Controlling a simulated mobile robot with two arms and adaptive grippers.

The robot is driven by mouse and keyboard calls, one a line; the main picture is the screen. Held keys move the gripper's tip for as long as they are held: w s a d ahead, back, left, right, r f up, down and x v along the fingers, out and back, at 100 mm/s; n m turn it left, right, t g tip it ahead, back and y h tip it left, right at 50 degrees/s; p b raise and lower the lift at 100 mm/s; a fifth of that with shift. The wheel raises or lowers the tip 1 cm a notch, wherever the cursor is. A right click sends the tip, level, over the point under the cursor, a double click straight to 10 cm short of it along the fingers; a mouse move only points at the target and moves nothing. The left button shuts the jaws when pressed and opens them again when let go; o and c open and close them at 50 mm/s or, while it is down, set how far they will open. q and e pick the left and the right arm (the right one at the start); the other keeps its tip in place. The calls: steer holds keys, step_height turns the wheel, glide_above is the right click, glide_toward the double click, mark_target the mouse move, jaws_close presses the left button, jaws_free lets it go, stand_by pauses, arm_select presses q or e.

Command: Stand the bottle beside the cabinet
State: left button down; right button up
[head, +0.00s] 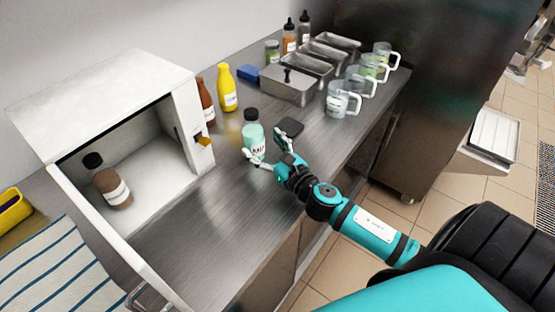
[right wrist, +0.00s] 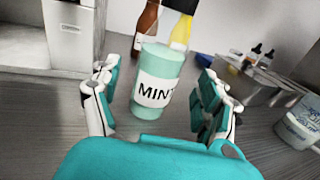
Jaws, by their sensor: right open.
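The mint-green bottle (head: 253,137) with a black cap and a MINT label stands upright on the steel counter, right of the cabinet. The white cabinet (head: 100,95) is open at the front, and its door (head: 100,235) is swung out. A brown bottle (head: 113,190) with a black cap is inside the cabinet. My right gripper (head: 266,146) is open at the mint bottle. In the right wrist view the mint bottle (right wrist: 158,88) is between the spread fingers, with gaps on both sides. My left gripper is not in view.
A yellow bottle (head: 227,90) and a red-brown bottle (head: 207,103) stand behind the mint bottle, near the cabinet. The counter in front is clear.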

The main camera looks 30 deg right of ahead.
steer(key=s+b, duration=0.1)
steer(key=s, duration=0.6)
steer(key=shift+d, duration=0.2)
